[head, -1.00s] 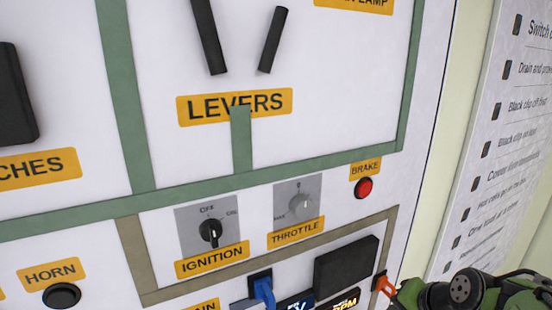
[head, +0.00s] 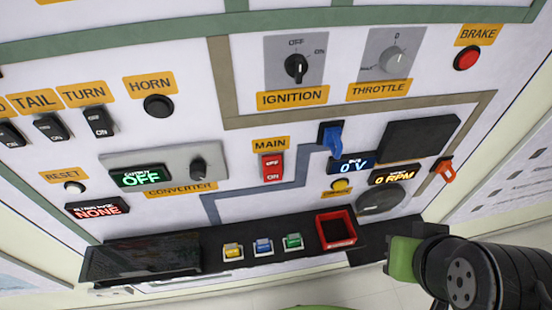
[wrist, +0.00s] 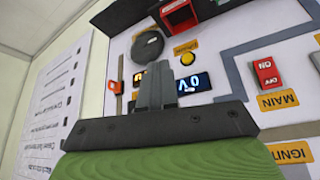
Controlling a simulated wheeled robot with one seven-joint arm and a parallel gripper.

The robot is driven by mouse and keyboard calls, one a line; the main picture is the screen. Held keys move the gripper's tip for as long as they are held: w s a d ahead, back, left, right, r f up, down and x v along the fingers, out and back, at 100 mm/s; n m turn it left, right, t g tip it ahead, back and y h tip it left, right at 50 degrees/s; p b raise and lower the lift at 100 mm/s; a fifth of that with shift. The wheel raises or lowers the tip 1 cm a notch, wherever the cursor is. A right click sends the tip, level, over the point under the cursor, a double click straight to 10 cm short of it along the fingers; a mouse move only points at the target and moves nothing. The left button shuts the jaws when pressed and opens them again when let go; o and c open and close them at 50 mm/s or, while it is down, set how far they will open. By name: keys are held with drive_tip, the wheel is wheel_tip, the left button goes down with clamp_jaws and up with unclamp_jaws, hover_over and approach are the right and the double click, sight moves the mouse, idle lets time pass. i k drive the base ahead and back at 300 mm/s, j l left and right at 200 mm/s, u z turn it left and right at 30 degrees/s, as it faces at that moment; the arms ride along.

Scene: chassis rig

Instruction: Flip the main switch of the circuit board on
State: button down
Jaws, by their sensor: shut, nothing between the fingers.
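The main switch (head: 272,168) is a red rocker under a yellow MAIN label (head: 271,144), in the middle of the panel in the head view. OFF is marked at its top and ON at its bottom; I cannot tell which half is pressed in. It also shows upside down at the right of the wrist view (wrist: 266,73). My gripper (wrist: 158,68) is shut and empty in the wrist view, apart from the switch, with its fingertips near the voltage display in the picture. In the head view my arm is at the lower right, well away from the switch.
A blue lever (head: 333,139) and a voltage display reading 0 V (head: 352,164) sit right of the switch. The converter (head: 160,168) is to its left. A dark ledge (head: 215,258) with coloured blocks and a red tray (head: 336,247) juts out below. An orange switch (head: 444,171) is nearer my arm.

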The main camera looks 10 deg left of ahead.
sight(271, 164)
drive_tip(key=j+u, duration=0.1)
drive_tip(key=u, duration=0.35)
drive_tip(key=k+j+u, duration=0.1)
drive_tip(key=u, duration=0.35)
drive_tip(key=j+u, duration=0.15)
drive_tip(key=u, duration=0.3)
drive_tip(key=j+u, duration=0.15)
drive_tip(key=u, duration=0.3)
